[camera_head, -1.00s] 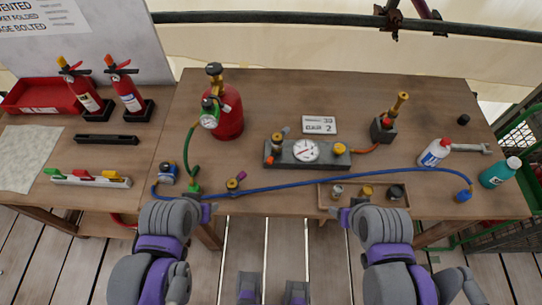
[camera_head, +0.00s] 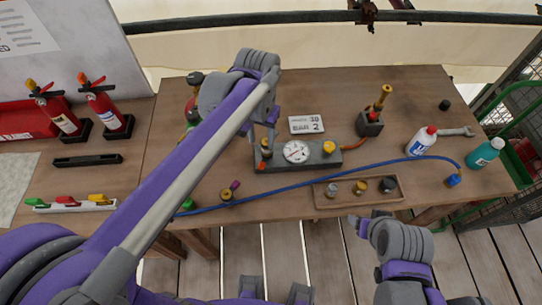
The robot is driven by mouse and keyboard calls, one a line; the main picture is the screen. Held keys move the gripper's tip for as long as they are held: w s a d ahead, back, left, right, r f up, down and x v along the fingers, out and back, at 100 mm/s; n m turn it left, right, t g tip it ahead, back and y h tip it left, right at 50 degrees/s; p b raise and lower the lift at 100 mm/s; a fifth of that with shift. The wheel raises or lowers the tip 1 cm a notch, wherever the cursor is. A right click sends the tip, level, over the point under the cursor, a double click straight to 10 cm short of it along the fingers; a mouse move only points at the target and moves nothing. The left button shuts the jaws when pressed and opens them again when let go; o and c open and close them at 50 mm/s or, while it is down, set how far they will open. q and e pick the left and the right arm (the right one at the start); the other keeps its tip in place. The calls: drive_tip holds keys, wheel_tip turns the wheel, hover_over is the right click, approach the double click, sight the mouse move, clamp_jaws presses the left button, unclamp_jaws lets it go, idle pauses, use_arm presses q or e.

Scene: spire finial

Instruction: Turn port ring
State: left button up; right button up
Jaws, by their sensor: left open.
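A grey gauge block (camera_head: 320,157) with a round white dial (camera_head: 297,152) lies on the wooden workbench. A brass, ring-like fitting (camera_head: 266,150) stands at the block's left end; whether it is the port ring I cannot tell for certain. A yellow knob (camera_head: 328,147) is at the right end. My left gripper (camera_head: 264,135) is open, pointing down just above the brass fitting and partly covering it. I cannot tell whether its fingers touch the fitting. My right gripper (camera_head: 358,226) is below the bench's front edge, apart from everything; its jaw opening is unclear.
My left arm hides most of the red cylinder (camera_head: 188,103). A blue hose (camera_head: 390,162) crosses the bench in front of the block. A wooden tray (camera_head: 325,202) with small fittings sits at the front.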

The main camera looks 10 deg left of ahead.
sight(262, 163)
use_arm(q)
wheel_tip(262, 163, down, 11)
drive_tip(key=shift+r+b, duration=0.15)
drive_tip(key=shift+b, duration=0.25)
clamp_jaws()
